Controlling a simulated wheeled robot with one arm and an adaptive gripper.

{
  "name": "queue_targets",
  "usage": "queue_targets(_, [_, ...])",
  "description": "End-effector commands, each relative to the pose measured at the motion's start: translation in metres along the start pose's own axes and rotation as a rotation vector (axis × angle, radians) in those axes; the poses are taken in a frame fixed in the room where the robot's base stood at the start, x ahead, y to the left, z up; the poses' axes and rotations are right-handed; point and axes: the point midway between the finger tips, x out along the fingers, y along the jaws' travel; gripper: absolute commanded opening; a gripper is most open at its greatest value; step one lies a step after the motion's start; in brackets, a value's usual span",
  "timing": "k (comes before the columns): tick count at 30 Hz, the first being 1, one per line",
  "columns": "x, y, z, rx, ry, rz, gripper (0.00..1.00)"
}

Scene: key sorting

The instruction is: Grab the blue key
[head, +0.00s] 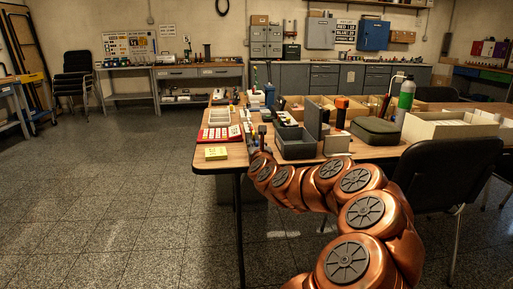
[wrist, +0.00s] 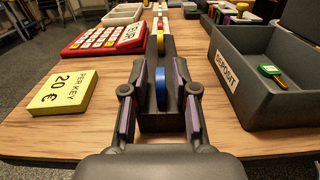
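The blue key (wrist: 160,90) stands edge-on in a narrow rack (wrist: 153,40) in the wrist view, nearest to me in a row with a yellow key (wrist: 160,42) and a red key (wrist: 160,22) behind it. My gripper (wrist: 160,68) is open, with one finger on each side of the blue key and a visible gap on both sides. In the head view my gripper (head: 262,142) is over the table's near edge, and the blue key cannot be made out there.
A grey deposit tray (wrist: 235,92) holding a green key (wrist: 272,73) stands close on the right. The wooden table (head: 235,165) is crowded farther back; a dark chair (head: 440,175) stands at the right.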

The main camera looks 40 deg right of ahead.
Motion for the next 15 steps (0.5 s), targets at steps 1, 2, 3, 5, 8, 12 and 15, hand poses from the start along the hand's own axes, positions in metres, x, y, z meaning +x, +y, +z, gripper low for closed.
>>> queue_targets(1, [0.0,0.0,-0.0001,0.0,0.0,0.0,0.2])
queue_targets(2, [0.0,0.0,-0.0001,0.0,0.0,0.0,0.17])
queue_targets(3, [0.0,-0.0001,-0.0001,0.0,0.0,0.0,0.12])
queue_targets(5, [-0.0001,0.0,-0.0001,0.0,0.0,0.0,0.06])
queue_targets(8, [-0.0001,0.0,-0.0001,0.0,0.0,0.0,0.0])
queue_targets(12, [-0.0001,0.0,-0.0002,0.0,0.0,0.0,0.0])
queue_targets(15, [-0.0001,0.0,-0.0001,0.0,0.0,0.0,0.0])
